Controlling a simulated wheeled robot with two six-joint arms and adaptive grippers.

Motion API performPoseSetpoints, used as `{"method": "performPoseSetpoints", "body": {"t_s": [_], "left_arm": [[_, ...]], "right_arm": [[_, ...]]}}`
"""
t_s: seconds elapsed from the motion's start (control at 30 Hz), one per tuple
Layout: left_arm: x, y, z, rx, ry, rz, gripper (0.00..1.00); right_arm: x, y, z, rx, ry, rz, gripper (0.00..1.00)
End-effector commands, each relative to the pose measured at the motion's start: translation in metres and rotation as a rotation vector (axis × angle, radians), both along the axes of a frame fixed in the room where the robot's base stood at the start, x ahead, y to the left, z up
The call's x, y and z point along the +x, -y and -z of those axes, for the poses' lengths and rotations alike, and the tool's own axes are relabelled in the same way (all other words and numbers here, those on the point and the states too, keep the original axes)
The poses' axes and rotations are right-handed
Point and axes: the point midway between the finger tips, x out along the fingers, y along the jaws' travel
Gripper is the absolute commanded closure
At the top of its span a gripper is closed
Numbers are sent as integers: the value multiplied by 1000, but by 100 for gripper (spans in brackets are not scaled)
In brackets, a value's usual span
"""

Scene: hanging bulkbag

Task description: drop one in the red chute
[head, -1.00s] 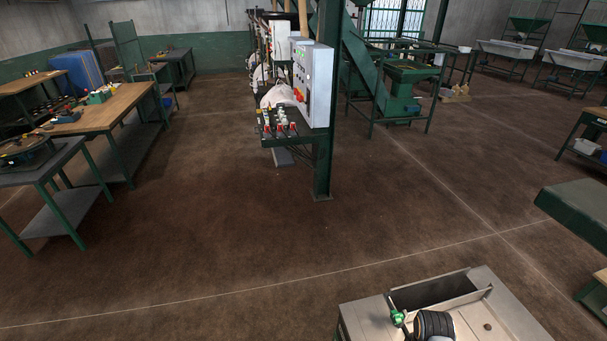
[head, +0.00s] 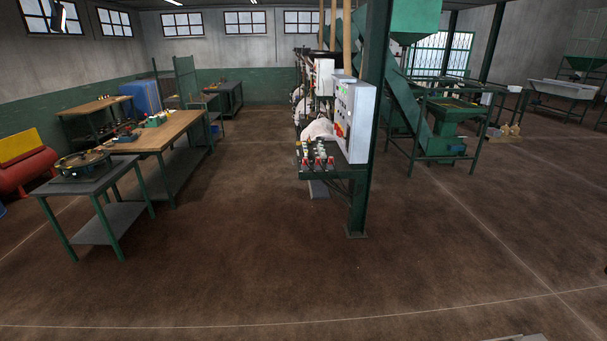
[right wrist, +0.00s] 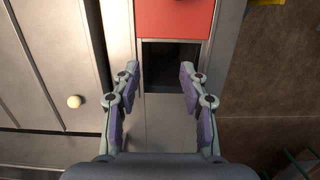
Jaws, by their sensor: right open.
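In the right wrist view, a red panel (right wrist: 174,18) sits at the top with a dark rectangular opening (right wrist: 172,62) below it. They look like the red chute, but I cannot be sure. My right gripper (right wrist: 157,78) is open, with nothing between its fingers. Its fingertips point toward the opening, one on each side of it in the picture; I cannot tell the distance. My left gripper is not in view. No loose item to drop can be made out near the right gripper.
A grey panel with a pale round knob (right wrist: 74,101) is left of the opening. In the head view, a wooden bench (head: 165,135) and a grey table (head: 88,184) stand at left. A green post (head: 367,130) with a control box (head: 354,118) stands right of centre. The floor in front is clear.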

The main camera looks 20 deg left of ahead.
Motion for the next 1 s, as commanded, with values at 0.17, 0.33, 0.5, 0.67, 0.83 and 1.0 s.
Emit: {"method": "performPoseSetpoints", "body": {"t_s": [0.17,0.33,0.5,0.67,0.83,1.0], "left_arm": [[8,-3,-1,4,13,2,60],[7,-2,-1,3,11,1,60],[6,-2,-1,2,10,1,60],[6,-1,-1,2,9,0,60],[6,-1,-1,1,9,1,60],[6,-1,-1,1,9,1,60]], "right_arm": [[1,0,-7,1,2,0,56],[6,-2,-38,1,5,0,56],[8,-3,-65,0,3,0,56],[8,-3,-75,-1,1,0,56],[8,-3,-75,0,0,0,56],[8,-4,-74,0,0,0,56]]}}
